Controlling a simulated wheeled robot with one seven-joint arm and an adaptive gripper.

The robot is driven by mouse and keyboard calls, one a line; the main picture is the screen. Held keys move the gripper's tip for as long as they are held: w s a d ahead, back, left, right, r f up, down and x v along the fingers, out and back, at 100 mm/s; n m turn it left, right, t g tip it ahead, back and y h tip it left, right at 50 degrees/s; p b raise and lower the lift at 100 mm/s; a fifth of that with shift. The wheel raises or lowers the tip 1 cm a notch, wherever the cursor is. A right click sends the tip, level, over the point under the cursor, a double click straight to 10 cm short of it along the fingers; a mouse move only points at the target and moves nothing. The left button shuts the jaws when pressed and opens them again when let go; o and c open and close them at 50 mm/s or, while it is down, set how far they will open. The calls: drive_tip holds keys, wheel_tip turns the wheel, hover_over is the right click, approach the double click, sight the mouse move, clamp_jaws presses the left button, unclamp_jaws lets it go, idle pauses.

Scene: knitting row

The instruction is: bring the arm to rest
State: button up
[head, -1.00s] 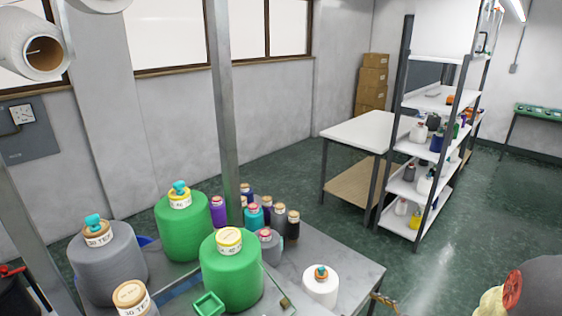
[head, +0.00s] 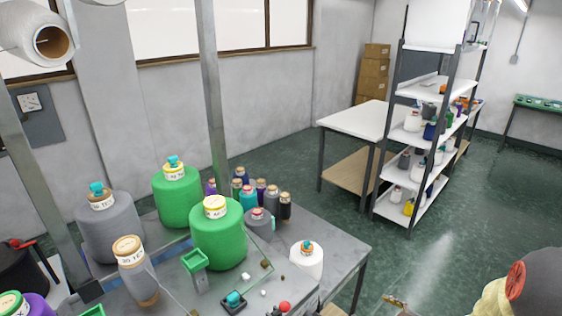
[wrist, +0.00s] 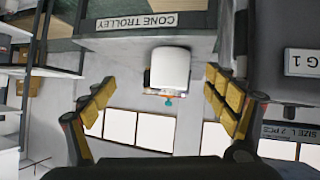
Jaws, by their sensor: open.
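My gripper (wrist: 162,88) shows in the wrist view with its yellow-padded fingers spread wide on either side. Nothing is held between them. The wrist picture is upside down. A white yarn cone (wrist: 170,68) with a teal tip appears in the gap between the fingers, farther off, beside a surface labelled CONE TROLLEY (wrist: 137,21). I cannot tell how far the fingers are from it. In the head view a white cone (head: 307,261) with a teal tip stands upright on the grey table (head: 335,240). My gripper cannot be made out clearly in the head view.
Green cones (head: 219,240), a grey cone (head: 110,232) and several small spools crowd the table, near a metal post (head: 212,100). A white shelf rack (head: 415,140) and a white bench (head: 355,118) stand behind. Green floor (head: 460,220) is open at the right.

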drive_tip(key=s+d+f+m+g+h, duration=0.2)
drive_tip(key=d+f+h, duration=0.1)
drive_tip(key=d+f, duration=0.15)
drive_tip(key=s+d+r+m+g+h, duration=0.5)
drive_tip(key=s+d+r, duration=0.1)
drive_tip(key=s+d, duration=0.35)
drive_tip(key=s+a+r+t+y, duration=0.1)
drive_tip(key=s+a+r, duration=0.5)
drive_tip(key=a+r, duration=0.5)
drive_tip(key=s+a+r+t+y, duration=0.1)
drive_tip(key=s+a+r, duration=0.5)
drive_tip(key=a+r, duration=0.6)
wheel_tip(320, 180, up, 2)
drive_tip(key=shift+s+a+r+y, duration=0.1)
drive_tip(key=shift+s+a+y, duration=0.1)
drive_tip(key=shift+s+y, duration=0.1)
drive_tip(key=shift+c, duration=0.7)
